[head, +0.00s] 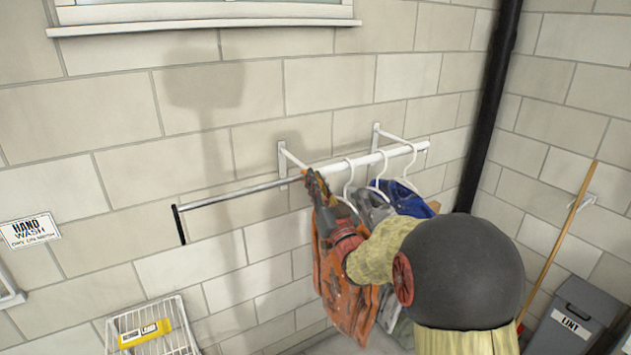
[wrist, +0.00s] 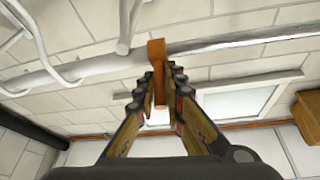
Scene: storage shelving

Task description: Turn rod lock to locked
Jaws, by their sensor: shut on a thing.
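A wall-mounted rod has a white outer tube (head: 400,151) and a thinner metal inner rod (head: 240,192) reaching left to a dark end bracket. In the wrist view, an orange rod lock (wrist: 156,48) sits where the white tube (wrist: 95,68) meets the metal rod (wrist: 245,41). Its lever points toward my gripper. My gripper (wrist: 160,80) has its fingers on both sides of the lever and is shut on it. In the head view, my gripper (head: 313,183) is at the joint of the rod and hides the lock. I cannot tell the lock's setting.
White hangers (head: 378,171) carry an orange garment (head: 340,290), a grey one and a blue one (head: 408,199) right beside and below my gripper. A wire rack (head: 180,343) is at lower left. A grey bin (head: 572,318) and a wooden pole (head: 560,240) stand at right.

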